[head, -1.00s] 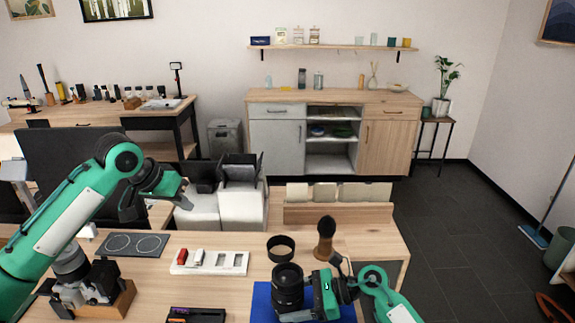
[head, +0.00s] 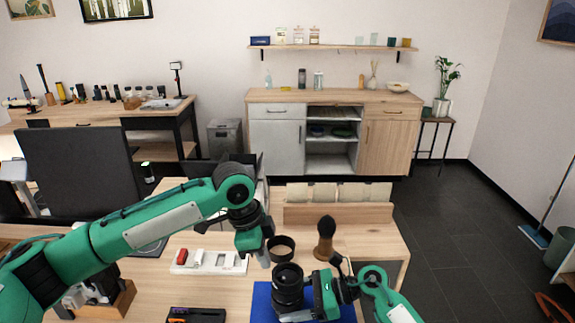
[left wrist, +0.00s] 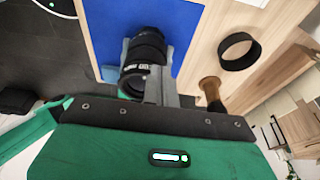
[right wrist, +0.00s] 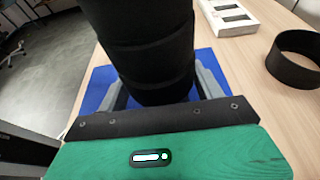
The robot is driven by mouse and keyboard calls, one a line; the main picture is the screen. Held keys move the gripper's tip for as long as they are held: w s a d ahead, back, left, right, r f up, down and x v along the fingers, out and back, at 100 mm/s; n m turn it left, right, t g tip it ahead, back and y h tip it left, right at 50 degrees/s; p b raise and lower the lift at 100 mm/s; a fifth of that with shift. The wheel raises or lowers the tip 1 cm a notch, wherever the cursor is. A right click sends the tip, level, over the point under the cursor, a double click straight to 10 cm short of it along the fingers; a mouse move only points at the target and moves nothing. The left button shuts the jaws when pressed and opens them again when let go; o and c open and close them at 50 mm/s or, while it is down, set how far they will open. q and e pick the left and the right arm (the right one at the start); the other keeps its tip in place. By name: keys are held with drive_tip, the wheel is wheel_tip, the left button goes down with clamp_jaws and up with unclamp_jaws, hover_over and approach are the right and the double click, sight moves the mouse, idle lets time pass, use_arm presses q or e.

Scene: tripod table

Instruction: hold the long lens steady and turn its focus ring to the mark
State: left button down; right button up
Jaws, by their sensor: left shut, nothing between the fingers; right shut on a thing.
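The long black lens (head: 287,283) stands over the blue mat (head: 262,299) near the front of the table. It also shows with white markings in the left wrist view (left wrist: 147,50) and fills the upper middle of the right wrist view (right wrist: 150,50). My right gripper (right wrist: 160,92) is shut on the lens, one grey finger on each side. My left gripper (head: 264,259) is shut and empty, above and just left of the lens in the head view. Whether its fingertips touch the lens I cannot tell. The focus mark cannot be made out.
A black ring (head: 282,248) and a wooden-handled brush (head: 325,240) stand just behind the lens. A dark box (head: 196,315) is at the front edge.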

use_arm(q)
drive_tip(key=shift+a+x, duration=0.2)
drive_tip(key=shift+x, duration=0.7)
drive_tip(key=shift+a+x, duration=0.25)
drive_tip(key=shift+x, duration=0.7)
drive_tip(key=shift+s+d+f, duration=0.1)
drive_tip(key=shift+d, duration=0.15)
drive_tip(key=shift+s, duration=0.25)
drive_tip(key=shift+s+a, duration=0.2)
drive_tip(key=shift+s, duration=0.9)
drive_tip(key=d+v, duration=0.1)
drive_tip(key=v, duration=0.4)
drive_tip(key=shift+a+r, duration=0.3)
drive_tip(key=shift+r, duration=0.25)
